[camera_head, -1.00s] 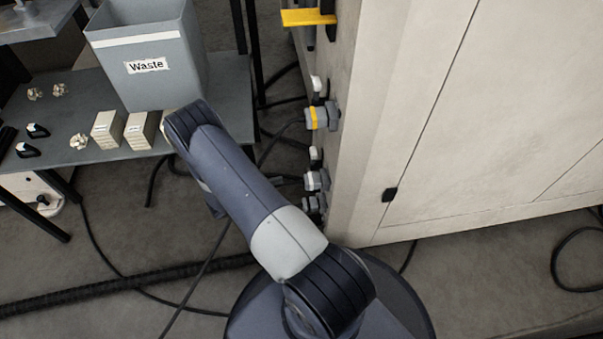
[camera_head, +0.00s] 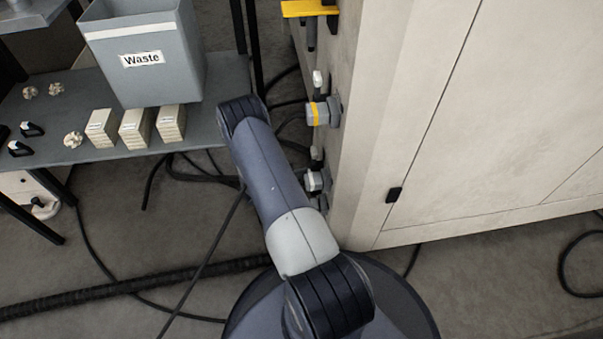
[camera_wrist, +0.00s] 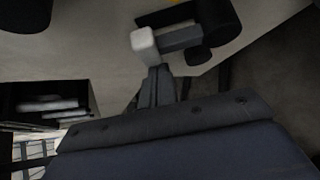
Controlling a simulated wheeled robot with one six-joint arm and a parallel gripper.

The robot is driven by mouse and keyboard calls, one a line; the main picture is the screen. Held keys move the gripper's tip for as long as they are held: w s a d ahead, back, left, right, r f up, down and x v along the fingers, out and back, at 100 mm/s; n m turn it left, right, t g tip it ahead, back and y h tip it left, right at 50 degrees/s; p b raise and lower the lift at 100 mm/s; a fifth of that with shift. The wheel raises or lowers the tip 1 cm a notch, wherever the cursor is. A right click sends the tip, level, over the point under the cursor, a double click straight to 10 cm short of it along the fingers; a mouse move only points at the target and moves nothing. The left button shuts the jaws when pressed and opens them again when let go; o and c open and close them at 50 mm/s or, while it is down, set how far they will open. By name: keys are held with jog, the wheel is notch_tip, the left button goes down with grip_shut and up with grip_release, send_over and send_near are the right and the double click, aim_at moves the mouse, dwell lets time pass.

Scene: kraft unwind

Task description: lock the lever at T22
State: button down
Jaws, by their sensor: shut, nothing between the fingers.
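Connectors with white-tipped levers sit on the left side of the beige cabinet in the head view: an upper one with a yellow band (camera_head: 322,112) and a lower grey one (camera_head: 316,181). No T22 label is readable, so I cannot tell which is T22. In the wrist view a pale lever tip (camera_wrist: 145,41) on a dark grey fitting (camera_wrist: 181,38) is just beyond my gripper (camera_wrist: 158,74). My gripper's fingers are together and empty; whether they touch the tip is unclear. In the head view my own arm hides the gripper.
The beige cabinet (camera_head: 470,110) fills the right side. A yellow handle (camera_head: 308,8) juts out above the connectors. A shelf (camera_head: 60,100) at left bears a grey waste bin (camera_head: 150,85) and small boxes (camera_head: 135,128). Cables and a thick hose (camera_head: 130,286) cross the floor.

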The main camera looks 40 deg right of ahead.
jog(key=shift+s+a+r+m+h, duration=0.1)
jog(key=shift+s+r+m+h, duration=0.1)
jog(key=shift+m+h, duration=0.15)
dwell(0.3)
jog(key=shift+s+a+r+m+t+h, duration=0.3)
jog(key=shift+s+a+r, duration=0.15)
jog(key=shift+s, duration=0.2)
jog(key=shift+s+a+r+m+t+h, duration=0.2)
jog(key=shift+s+a+r+m, duration=0.1)
jog(key=shift+s+r, duration=0.25)
jog(key=shift+s+a+f, duration=0.1)
jog(key=shift+s, duration=0.1)
